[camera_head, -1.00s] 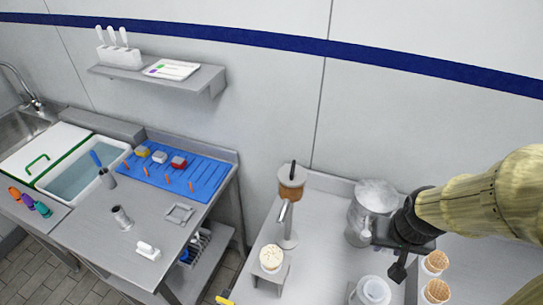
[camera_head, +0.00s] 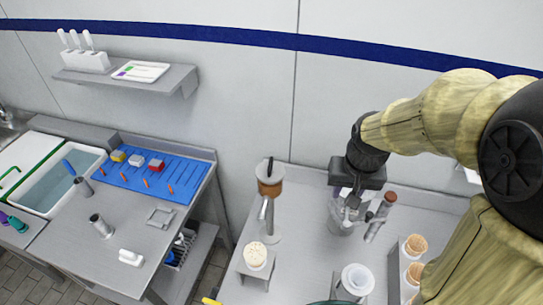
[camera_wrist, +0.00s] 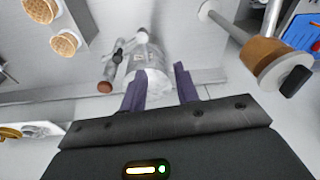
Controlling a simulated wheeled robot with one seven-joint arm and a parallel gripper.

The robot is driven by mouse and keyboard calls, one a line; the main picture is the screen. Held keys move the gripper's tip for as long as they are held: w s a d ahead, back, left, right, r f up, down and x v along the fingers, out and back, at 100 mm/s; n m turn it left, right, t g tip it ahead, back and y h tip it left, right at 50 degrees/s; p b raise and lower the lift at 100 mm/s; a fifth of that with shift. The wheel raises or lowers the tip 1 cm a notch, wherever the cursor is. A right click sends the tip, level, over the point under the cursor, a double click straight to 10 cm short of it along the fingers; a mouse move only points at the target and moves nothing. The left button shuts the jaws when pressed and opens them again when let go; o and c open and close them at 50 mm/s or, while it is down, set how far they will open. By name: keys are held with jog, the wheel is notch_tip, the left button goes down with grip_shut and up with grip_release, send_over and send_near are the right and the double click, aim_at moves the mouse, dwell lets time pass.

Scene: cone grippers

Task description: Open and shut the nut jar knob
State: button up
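A clear jar (camera_head: 342,222) stands on the right-hand counter near the wall, partly hidden under my gripper (camera_head: 352,196). It also shows in the wrist view (camera_wrist: 146,60), just beyond the fingertips. A grey tube with a brown end (camera_head: 380,212) slants beside the jar. A second vessel, with a brown band and a black knob-like top (camera_head: 270,180), is on a metal stand to the left. I cannot tell for sure which vessel is the nut jar. In the wrist view my gripper's two purple fingers (camera_wrist: 158,84) are apart, with nothing clearly held; contact with the jar is unclear.
A white cup (camera_head: 357,279) and a holder with waffle cones (camera_head: 415,245) stand in front and to the right. A speckled white item (camera_head: 255,255) sits on a small stand at left. The left table has a blue mat (camera_head: 147,180). The wall is close behind.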

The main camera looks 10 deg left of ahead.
jog(key=w+a+r+g+p, duration=0.1)
jog(key=w+a+r+p, duration=0.1)
jog(key=w+a+r, duration=0.6)
notch_tip(320, 180, up, 11)
jog(key=g, duration=0.1)
send_over(271, 164)
jog(key=shift+w+a+f+p, duration=0.1)
jog(key=shift+a+f+p, duration=0.05)
jog(key=shift+p, duration=0.2)
notch_tip(271, 164, down, 17)
jog(key=p, duration=0.3)
jog(key=shift+f, duration=0.2)
grip_shut()
